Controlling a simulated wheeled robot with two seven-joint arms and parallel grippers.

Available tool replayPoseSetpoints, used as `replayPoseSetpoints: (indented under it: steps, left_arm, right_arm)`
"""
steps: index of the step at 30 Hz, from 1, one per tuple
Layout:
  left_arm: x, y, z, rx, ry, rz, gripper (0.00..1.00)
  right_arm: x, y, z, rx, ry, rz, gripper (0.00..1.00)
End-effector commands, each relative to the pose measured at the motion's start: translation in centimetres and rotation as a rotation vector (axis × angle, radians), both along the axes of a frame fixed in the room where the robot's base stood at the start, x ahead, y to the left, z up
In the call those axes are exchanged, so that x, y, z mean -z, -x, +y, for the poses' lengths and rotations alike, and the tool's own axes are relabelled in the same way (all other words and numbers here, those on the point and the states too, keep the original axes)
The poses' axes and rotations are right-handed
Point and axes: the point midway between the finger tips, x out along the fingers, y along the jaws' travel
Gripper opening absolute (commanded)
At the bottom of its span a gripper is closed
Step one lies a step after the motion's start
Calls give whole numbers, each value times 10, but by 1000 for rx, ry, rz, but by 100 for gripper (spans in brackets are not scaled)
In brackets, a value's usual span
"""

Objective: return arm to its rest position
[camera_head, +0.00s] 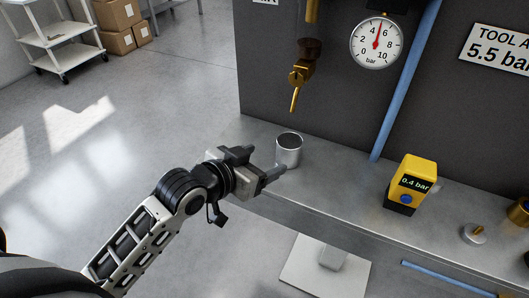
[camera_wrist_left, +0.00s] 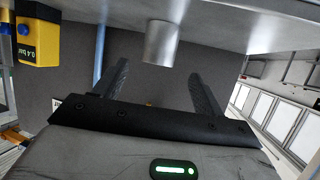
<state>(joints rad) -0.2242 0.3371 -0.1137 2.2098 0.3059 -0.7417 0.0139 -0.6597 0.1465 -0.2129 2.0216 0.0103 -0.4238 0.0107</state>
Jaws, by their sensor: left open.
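My left arm (camera_head: 140,235) comes in from the lower left of the head view. Its gripper (camera_head: 264,165) is at the front edge of the bench, just left of a small metal cup (camera_head: 289,152). The cup stands upright on the grey bench top. In the left wrist view the two fingers of the gripper (camera_wrist_left: 161,85) are spread apart with nothing between their tips. The cup also shows there (camera_wrist_left: 161,43), beyond the fingers and apart from them. My right gripper is in neither view.
A yellow gauge box (camera_head: 411,182) reading 0.4 bar stands on the bench (camera_head: 340,187). A brass tap (camera_head: 299,76), a round dial (camera_head: 377,42) and a blue pipe (camera_head: 408,75) are on the dark panel behind. Open floor (camera_head: 130,120) lies left of the bench.

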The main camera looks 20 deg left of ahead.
Motion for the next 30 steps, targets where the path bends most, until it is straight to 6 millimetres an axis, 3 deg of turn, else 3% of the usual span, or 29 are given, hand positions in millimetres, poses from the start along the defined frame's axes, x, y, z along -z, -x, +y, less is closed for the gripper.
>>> replayPoseSetpoints:
  steps: [5, 8, 18, 27, 30]
  left_arm:
    - [0, 0, 0, 0, -1, 2, 70]
    - [10, 10, -2, -5, -14, 50, 70]
    - [76, 113, 2, -68, -147, 497, 70]
    - [95, 189, 11, -124, -216, 785, 70]
    - [99, 204, 13, -137, -229, 842, 70]
  right_arm:
    - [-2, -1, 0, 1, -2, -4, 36]
    - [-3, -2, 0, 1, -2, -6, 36]
    - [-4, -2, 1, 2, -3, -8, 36]
    - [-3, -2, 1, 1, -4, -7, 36]
    - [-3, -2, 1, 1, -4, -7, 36]
